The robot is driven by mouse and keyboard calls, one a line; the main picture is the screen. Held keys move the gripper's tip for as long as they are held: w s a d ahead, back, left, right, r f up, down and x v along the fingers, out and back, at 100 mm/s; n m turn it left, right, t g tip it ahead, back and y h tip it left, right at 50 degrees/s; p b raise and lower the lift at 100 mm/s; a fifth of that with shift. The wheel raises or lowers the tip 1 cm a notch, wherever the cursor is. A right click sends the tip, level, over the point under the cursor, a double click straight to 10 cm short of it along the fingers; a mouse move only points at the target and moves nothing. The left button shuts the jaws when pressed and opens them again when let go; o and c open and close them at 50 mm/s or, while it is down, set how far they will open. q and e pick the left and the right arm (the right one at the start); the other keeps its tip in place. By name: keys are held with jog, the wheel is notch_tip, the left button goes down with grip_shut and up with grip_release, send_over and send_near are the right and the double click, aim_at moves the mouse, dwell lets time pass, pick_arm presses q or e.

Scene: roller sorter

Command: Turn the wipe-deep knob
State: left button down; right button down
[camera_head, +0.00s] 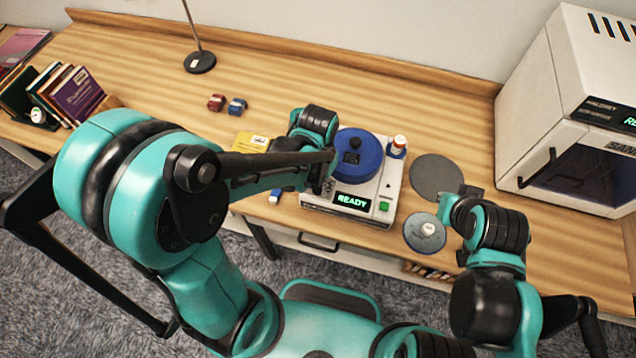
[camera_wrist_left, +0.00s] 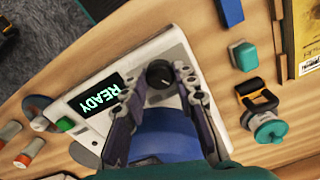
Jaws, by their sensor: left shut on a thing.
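The white machine (camera_head: 382,207) has a lit READY display (camera_head: 352,201), a green button (camera_head: 384,207) and a blue round lid (camera_head: 370,150). In the left wrist view, a small dark knob (camera_wrist_left: 160,74) with a light pointer mark stands on its white top, beside the display (camera_wrist_left: 95,95). My left gripper (camera_wrist_left: 160,82) is shut on this knob, one finger on each side. In the head view, my left gripper (camera_head: 322,172) is over the machine's left side and hides the knob. My right gripper (camera_head: 455,205) is at the right; its fingers are unclear.
A grey disc (camera_head: 437,172) and a blue-grey disc (camera_head: 424,233) lie to the right. A white cabinet (camera_head: 575,120) fills the right. Red (camera_head: 216,102) and blue (camera_head: 237,106) blocks lie behind.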

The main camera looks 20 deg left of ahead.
aim_at(318, 186)
pick_arm(q)
jog(key=m, duration=0.5)
jog(key=shift+b, duration=0.3)
jog(key=shift+m, duration=0.3)
jog(key=c, duration=1.2)
grip_release()
notch_tip(318, 186, up, 12)
